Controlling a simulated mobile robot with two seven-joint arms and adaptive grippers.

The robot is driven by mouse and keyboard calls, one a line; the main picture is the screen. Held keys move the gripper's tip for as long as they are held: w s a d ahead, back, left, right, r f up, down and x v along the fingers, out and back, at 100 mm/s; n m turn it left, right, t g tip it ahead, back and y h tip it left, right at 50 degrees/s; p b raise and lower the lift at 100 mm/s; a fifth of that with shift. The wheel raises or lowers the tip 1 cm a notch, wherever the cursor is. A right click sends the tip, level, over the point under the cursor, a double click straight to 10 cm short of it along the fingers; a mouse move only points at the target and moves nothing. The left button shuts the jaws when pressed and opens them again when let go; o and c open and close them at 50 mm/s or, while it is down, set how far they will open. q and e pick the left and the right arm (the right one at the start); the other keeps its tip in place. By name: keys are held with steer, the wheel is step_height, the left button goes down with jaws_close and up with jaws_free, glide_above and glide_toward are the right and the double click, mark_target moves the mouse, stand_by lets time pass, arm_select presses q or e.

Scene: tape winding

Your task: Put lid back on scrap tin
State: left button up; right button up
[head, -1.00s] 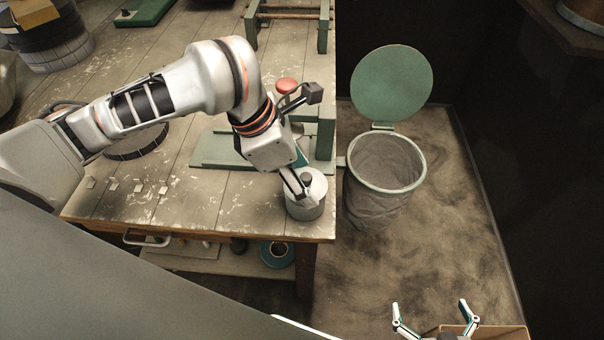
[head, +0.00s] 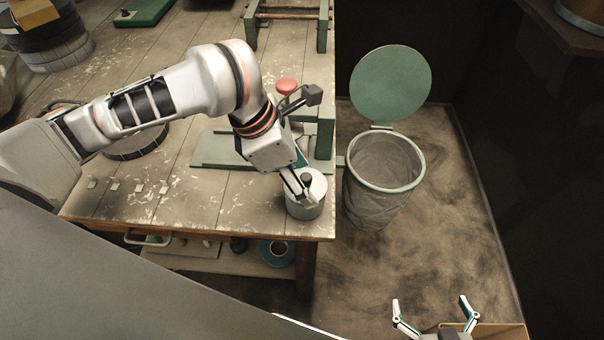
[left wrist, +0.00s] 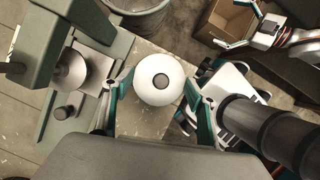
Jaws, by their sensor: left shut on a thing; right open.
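The scrap tin (head: 305,211) is a short grey round tin near the right front corner of the workbench. Its pale round lid (head: 318,184) with a dark knob is on top of the tin and looks level; I cannot tell whether it is fully seated. My left gripper (head: 301,188) comes down from above, shut on the lid by its edges. In the left wrist view the fingers (left wrist: 158,80) are on either side of the lid (left wrist: 147,94), which hides the tin's body. My right gripper (head: 430,301) is open and empty at the bottom right, away from the bench.
A waste bin (head: 350,172) with its green lid (head: 391,85) raised stands right of the bench. A green fixture (head: 222,150) and a red button (head: 286,85) are behind the tin. A cardboard box (head: 505,332) lies near my right gripper. The bench front (head: 225,205) is mostly clear.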

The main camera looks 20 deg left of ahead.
stand_by(1.0)
stand_by(0.3)
arm_select(q)
steer(key=o, duration=1.4)
steer(key=shift+o, duration=0.2)
